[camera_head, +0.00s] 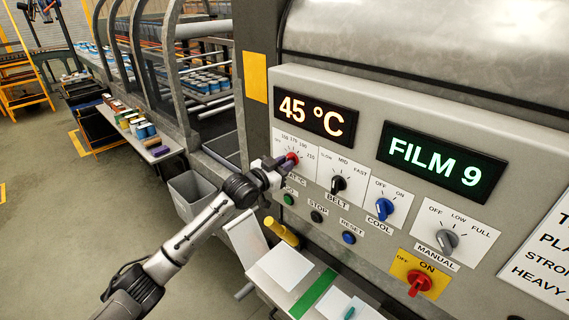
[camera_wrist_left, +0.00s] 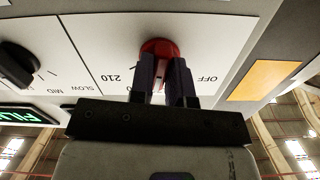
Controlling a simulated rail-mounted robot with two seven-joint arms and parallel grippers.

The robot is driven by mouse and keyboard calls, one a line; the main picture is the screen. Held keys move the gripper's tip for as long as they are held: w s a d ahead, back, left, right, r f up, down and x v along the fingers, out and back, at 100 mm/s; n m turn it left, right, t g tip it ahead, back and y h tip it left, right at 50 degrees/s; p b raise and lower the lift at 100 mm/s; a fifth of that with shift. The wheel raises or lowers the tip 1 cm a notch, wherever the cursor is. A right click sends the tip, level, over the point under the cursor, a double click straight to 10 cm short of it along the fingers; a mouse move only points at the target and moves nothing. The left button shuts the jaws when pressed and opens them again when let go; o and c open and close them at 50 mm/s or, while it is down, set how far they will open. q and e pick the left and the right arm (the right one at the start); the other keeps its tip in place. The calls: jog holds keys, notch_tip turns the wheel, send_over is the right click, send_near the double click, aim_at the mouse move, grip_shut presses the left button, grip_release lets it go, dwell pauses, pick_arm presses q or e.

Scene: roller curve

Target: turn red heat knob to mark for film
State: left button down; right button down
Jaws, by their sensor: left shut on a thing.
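The red heat knob (camera_head: 292,158) is on a white dial plate at the left of the control panel, below the orange 45 °C display (camera_head: 315,115). The plate has marks around the knob; those I can read include 170, 190 and 210. My left gripper (camera_head: 277,166) reaches the knob from the left and front. In the left wrist view its dark fingers (camera_wrist_left: 166,80) are shut on the red knob (camera_wrist_left: 160,48), one on each side. The plate shows upside down there, with 210 and OFF readable. The knob's pointer is hidden by the fingers. The green display (camera_head: 441,162) reads FILM 9.
To the right are the black BELT knob (camera_head: 338,184), blue COOL knob (camera_head: 384,208), grey MANUAL knob (camera_head: 447,240) and red ON/OFF switch (camera_head: 419,283). Green, black and blue buttons sit below. A grey bin (camera_head: 191,193) stands at lower left.

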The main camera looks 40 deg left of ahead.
pick_arm(q)
jog(key=shift+r+m+p, duration=0.1)
jog(key=shift+m+p, duration=0.55)
jog(key=shift+m, duration=1.15)
jog(key=c, duration=1.1)
grip_release()
jog(key=shift+s, duration=0.1)
jog(key=shift+s+a+b, duration=0.2)
jog(key=shift+s+b, duration=0.25)
jog(key=shift+s, duration=1.8)
jog(key=shift+s+a+b, duration=0.2)
jog(key=shift+s+b, duration=0.3)
jog(key=shift+s, duration=1.8)
jog(key=shift+s+a+b, duration=0.2)
jog(key=shift+s+b, duration=0.25)
jog(key=shift+s, duration=1.8)
